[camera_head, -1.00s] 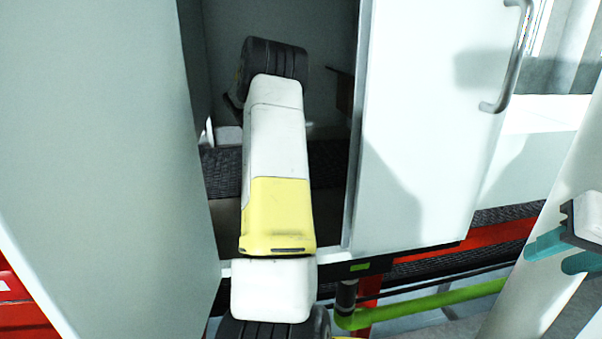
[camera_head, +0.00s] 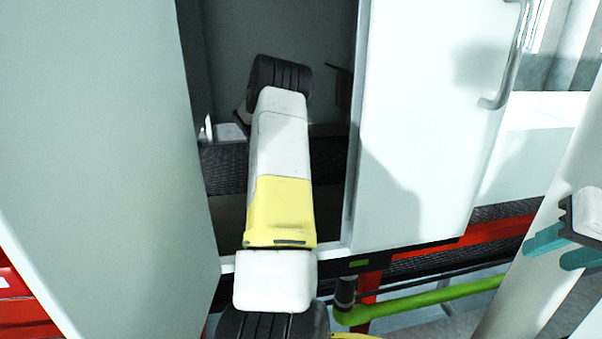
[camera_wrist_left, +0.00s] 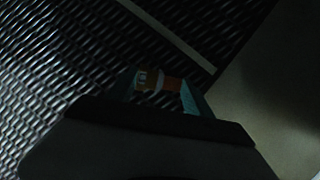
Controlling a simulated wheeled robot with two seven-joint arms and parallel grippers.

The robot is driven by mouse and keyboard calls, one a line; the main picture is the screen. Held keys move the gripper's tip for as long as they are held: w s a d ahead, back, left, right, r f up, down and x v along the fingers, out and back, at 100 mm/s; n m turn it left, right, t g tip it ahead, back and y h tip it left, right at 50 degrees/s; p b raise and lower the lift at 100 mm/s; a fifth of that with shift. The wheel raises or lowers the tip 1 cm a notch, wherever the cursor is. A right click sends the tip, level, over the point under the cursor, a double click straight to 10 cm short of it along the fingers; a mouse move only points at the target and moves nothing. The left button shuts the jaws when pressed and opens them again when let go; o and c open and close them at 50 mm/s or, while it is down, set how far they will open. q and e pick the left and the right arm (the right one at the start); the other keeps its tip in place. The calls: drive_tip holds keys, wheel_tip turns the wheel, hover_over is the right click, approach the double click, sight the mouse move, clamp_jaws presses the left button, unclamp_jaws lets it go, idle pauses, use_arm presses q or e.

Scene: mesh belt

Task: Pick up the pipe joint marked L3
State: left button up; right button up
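In the left wrist view a small orange-red piece with a pale, marked band (camera_wrist_left: 158,82), seemingly a pipe joint, shows over the dark mesh belt (camera_wrist_left: 60,60). The mark is too dim and small to read. My left gripper's teal fingers (camera_wrist_left: 163,92) stand on either side of it, and I cannot tell whether they press on it. The dark gripper body hides the lower part of that view. In the head view my left arm reaches into the cabinet opening, and its gripper is hidden. My right gripper (camera_head: 560,249) is at the right edge, fingers apart and empty.
A white panel (camera_head: 110,150) stands left of the opening, and a white door (camera_head: 430,120) with a metal handle (camera_head: 510,60) stands right of it. The belt (camera_head: 225,168) runs inside. A green pipe (camera_head: 430,300) and a red frame (camera_head: 490,235) lie below.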

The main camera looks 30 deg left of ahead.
use_arm(q)
drive_tip(key=c, duration=0.7)
drive_tip(key=shift+c, duration=0.6)
drive_tip(key=shift+r, duration=0.15)
